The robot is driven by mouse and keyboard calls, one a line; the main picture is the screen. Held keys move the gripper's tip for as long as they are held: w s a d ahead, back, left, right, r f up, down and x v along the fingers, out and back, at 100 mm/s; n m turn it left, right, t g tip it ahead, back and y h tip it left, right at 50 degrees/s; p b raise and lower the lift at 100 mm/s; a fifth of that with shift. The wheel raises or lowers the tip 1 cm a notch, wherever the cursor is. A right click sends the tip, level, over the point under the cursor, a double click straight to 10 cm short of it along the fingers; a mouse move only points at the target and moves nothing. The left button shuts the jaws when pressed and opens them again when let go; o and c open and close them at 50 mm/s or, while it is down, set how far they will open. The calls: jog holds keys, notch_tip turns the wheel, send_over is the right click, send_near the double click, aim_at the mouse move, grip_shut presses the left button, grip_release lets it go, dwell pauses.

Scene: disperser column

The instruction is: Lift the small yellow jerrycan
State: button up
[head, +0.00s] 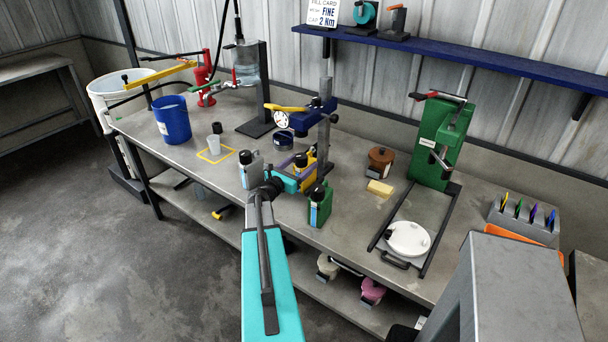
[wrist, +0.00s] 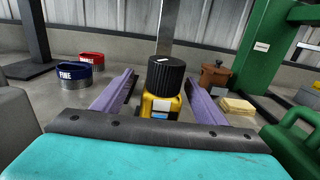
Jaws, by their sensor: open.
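The small yellow jerrycan (head: 308,178) stands upright on the bench, between a grey and a green jerrycan in the head view. In the wrist view the yellow jerrycan (wrist: 161,106), with its large black ribbed cap (wrist: 166,75), sits in line with the gap between my purple fingers. My gripper (wrist: 160,82) is open, one finger on each side of it, with a visible gap at both sides. In the head view my gripper (head: 296,170) reaches in from the left at the jerrycan. My teal gripper body hides the jerrycan's lower part in the wrist view.
The grey jerrycan (head: 250,172) and green jerrycan (head: 320,206) stand close on either side. A dark post (head: 324,140) rises just behind. A yellow block (head: 380,189), brown pot (head: 381,161) and green press (head: 437,140) are to the right. A blue bucket (head: 172,120) is left.

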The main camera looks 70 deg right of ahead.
aim_at(310, 157)
jog(key=shift+s+d, duration=0.1)
jog(key=shift+d, duration=0.15)
jog(key=shift+p+x, duration=1)
jog(key=shift+x, duration=0.3)
jog(key=shift+p+x, duration=0.55)
jog(key=shift+x, duration=0.65)
jog(key=shift+s, duration=0.1)
grip_shut()
